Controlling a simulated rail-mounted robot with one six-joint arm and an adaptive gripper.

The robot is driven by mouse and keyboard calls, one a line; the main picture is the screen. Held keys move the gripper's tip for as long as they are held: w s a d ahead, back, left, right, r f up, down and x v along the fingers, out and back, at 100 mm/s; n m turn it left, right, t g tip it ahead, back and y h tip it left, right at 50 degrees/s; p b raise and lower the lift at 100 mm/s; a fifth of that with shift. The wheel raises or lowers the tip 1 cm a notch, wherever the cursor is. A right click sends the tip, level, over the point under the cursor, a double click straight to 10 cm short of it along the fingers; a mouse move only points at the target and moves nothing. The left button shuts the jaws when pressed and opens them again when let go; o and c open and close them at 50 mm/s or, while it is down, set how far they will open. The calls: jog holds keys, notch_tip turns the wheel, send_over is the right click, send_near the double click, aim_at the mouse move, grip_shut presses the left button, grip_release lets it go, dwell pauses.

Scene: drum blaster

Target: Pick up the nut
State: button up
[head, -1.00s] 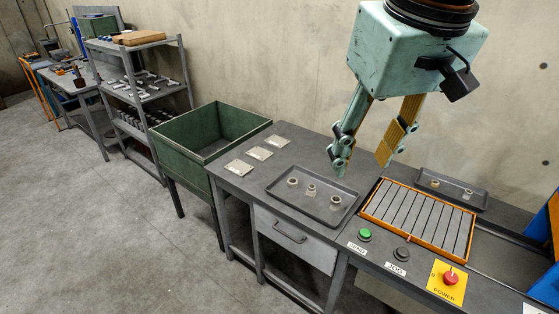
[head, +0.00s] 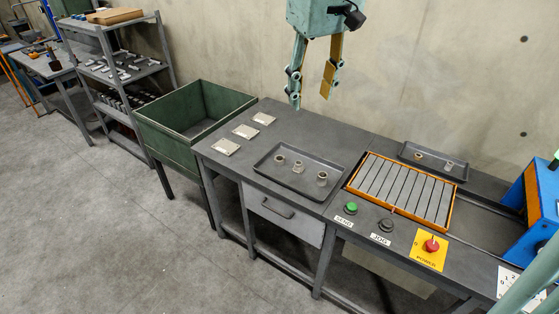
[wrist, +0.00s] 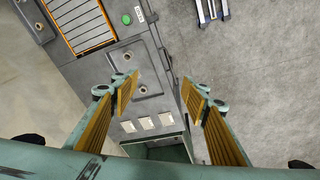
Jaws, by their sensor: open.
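My gripper (head: 311,92) hangs open and empty, above and behind the tray in the head view. In the wrist view my gripper (wrist: 160,92) shows its two fingers wide apart. The tray (wrist: 152,82) shows beside and beyond the left finger, which hides some of it.
An orange-framed slatted panel (head: 405,190), buttons and a red power knob (head: 431,245) lie right of the tray. Several pale plates (head: 245,131) and a green bin (head: 170,127) are left.

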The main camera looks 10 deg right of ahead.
jog(key=w+f+n, duration=0.1)
jog(key=w+f, duration=0.3)
jog(key=w, duration=0.6)
jog(key=n+g+p, duration=0.2)
jog(key=n+p, duration=0.1)
jog(key=p, duration=0.1)
send_over(280, 158)
notch_tip(280, 158, down, 30)
jog(key=shift+s+a, duration=0.15)
jog(key=shift+f, duration=0.1)
jog(key=shift+f, duration=4.2)
jog(key=shift+f, duration=0.1)
jog(key=shift+f, duration=2.5)
